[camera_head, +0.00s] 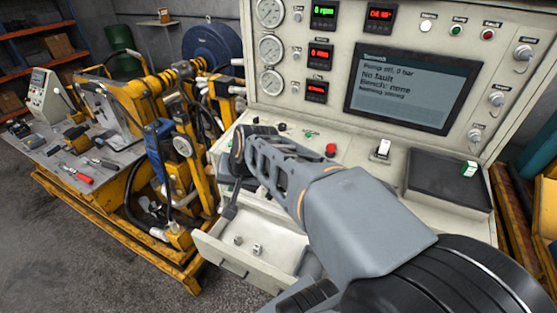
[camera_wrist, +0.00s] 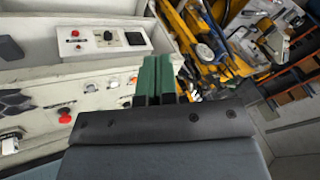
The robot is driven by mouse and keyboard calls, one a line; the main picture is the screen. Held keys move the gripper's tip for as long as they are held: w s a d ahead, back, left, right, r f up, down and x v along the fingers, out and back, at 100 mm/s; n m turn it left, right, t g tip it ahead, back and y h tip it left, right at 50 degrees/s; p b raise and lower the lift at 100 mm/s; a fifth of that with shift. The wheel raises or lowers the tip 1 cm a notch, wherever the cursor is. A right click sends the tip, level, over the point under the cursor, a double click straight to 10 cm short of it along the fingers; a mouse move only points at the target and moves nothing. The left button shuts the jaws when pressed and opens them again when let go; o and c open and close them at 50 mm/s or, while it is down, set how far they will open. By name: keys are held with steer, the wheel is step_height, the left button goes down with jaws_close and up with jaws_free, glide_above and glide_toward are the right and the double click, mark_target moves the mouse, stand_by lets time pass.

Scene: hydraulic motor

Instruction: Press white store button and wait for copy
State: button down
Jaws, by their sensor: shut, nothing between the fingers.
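A white button (camera_head: 426,26), probably the store button, is on the upright panel of the bench at upper right in the head view, left of a green and a red button. Its label is too small to read. Below it a dark screen (camera_head: 412,87) shows text including "No fault". My gripper's green fingers (camera_wrist: 158,62) are closed together and empty in the wrist view. In the head view my arm reaches across the desk to the left, with its far end low and left of the white button, well apart from it. The fingers are not clear there.
The desk holds a red button (camera_head: 330,149), a white switch (camera_head: 383,149) and a black tray (camera_head: 448,180) with a white-green piece (camera_head: 468,168). An open drawer (camera_head: 222,252) with small parts juts out below. Yellow machinery (camera_head: 180,150) and a tool table (camera_head: 75,150) stand left.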

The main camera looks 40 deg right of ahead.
steer(key=w+d+f+m+t, duration=0.2)
steer(key=w+d+m, duration=0.6)
steer(key=d, duration=0.4)
steer(key=w+d+f+m+t+h, duration=0.1)
steer(key=w+d+f+m+t, duration=0.1)
steer(key=w+d+m, duration=0.6)
steer(key=d+m, duration=0.2)
steer(key=d, duration=0.1)
steer(key=shift+w+d+f+b, duration=0.3)
steer(key=shift+d, duration=0.1)
steer(key=shift+f, duration=0.1)
steer(key=f+b, duration=0.4)
steer(key=f, duration=0.1)
steer(key=d+f+b, duration=0.1)
steer(key=f+b, duration=0.2)
steer(key=shift+w+f, duration=0.25)
steer(key=shift+w, duration=0.1)
steer(key=shift+f, duration=0.1)
steer(key=shift+d+f+b, duration=0.1)
steer(key=shift+f+b, duration=0.2)
steer(key=shift+b, duration=0.2)
steer(key=shift+f+b, duration=0.4)
stand_by(0.7)
steer(key=shift+r, duration=0.1)
stand_by(0.3)
steer(key=shift+r+p, duration=0.6)
steer(key=shift+r, duration=0.1)
